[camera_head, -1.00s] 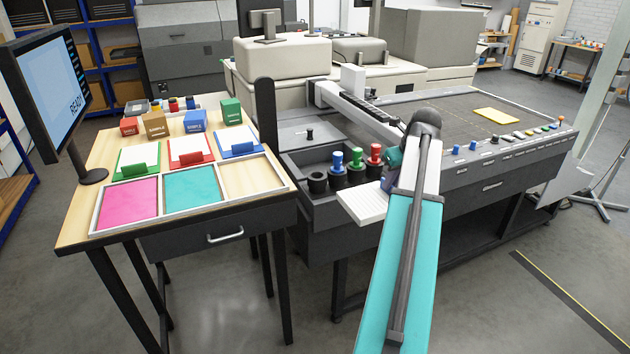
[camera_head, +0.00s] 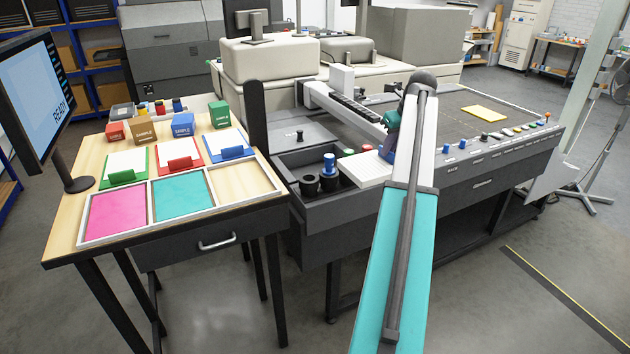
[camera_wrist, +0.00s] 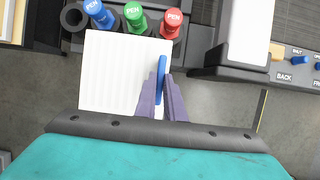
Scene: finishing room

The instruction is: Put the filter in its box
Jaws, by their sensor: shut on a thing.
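The filter is a white ribbed square (camera_head: 366,168) with a blue tab, in front of the pen holders in the head view. In the wrist view the filter (camera_wrist: 115,75) lies flat below the camera, its blue tab (camera_wrist: 161,72) between the fingers. My gripper (camera_wrist: 160,98) is shut on this tab. In the head view my gripper (camera_head: 386,155) is partly hidden by my arm. I cannot tell which container is the filter's box; small lettered boxes in red (camera_head: 115,132), brown (camera_head: 142,132), blue (camera_head: 182,125) and green (camera_head: 219,115) stand on the wooden table.
The table (camera_head: 75,205) also carries a tray (camera_head: 150,213) with pink, teal and bare compartments, and several cards in holders. Pens, blue (camera_wrist: 99,13), green (camera_wrist: 136,17) and red (camera_wrist: 171,22), stand beside the filter. The machine's bed (camera_head: 450,115) is at right.

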